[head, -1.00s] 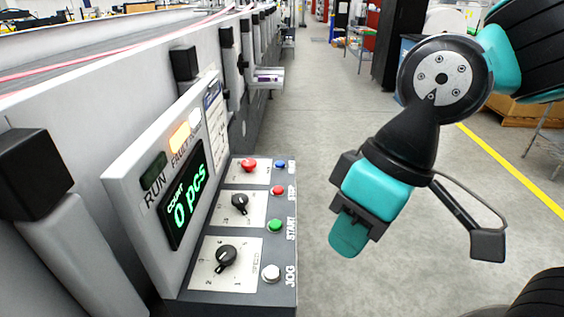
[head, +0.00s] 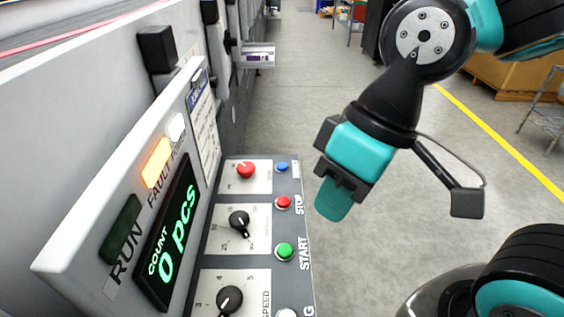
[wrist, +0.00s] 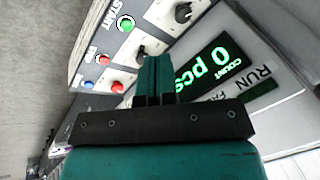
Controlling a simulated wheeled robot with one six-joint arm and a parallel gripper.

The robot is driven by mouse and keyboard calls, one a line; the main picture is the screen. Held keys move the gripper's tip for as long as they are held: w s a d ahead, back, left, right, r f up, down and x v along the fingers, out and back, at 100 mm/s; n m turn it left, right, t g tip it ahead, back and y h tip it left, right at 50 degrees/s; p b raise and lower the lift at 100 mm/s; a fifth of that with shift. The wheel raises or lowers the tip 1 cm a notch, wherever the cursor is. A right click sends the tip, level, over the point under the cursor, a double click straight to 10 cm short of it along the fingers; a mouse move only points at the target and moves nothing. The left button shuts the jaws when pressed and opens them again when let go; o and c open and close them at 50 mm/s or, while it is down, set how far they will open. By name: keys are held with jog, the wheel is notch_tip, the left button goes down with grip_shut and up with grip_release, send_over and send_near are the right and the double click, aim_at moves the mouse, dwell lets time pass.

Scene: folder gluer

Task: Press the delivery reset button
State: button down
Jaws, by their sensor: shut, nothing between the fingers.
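The control panel (head: 212,240) carries a blue button (head: 282,167) at its far right corner, with a label too small to read. A red STOP button (head: 283,202) and a green START button (head: 285,251) sit nearer in the same column. The blue button also shows in the wrist view (wrist: 88,86), left of my fingers. I cannot tell by label which is the delivery reset. My gripper (head: 333,203) is shut and empty, right of the panel in the head view and apart from it. Its closed fingers show in the wrist view (wrist: 155,75).
A red mushroom knob (head: 245,170) and black rotary knobs (head: 239,222) stand up from the panel. The upright display (head: 168,235) reads 0 pcs, with an orange FAULT lamp (head: 157,163) lit. A small box (head: 257,55) juts from the machine farther back. The floor aisle right of the panel is clear.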

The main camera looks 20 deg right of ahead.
jog(key=w+a+r+m+t+p, duration=0.1)
jog(key=w+a+r+m+p, duration=0.1)
jog(key=w+m+p, duration=0.35)
jog(key=m+t+p, duration=0.7)
jog(key=m+p, duration=0.4)
jog(key=m, duration=1.3)
send_over(281, 166)
notch_tip(281, 166, down, 10)
jog(key=r, duration=0.1)
jog(key=shift+s+f, duration=0.1)
jog(key=shift+f, duration=0.15)
jog(key=shift+f+b, duration=0.15)
jog(key=shift+b, duration=0.15)
notch_tip(281, 166, down, 8)
jog(key=b, duration=0.6)
jog(key=shift+f, duration=0.25)
jog(key=shift+b, duration=0.3)
jog(key=shift+f+b, duration=0.3)
jog(key=shift+f, duration=0.1)
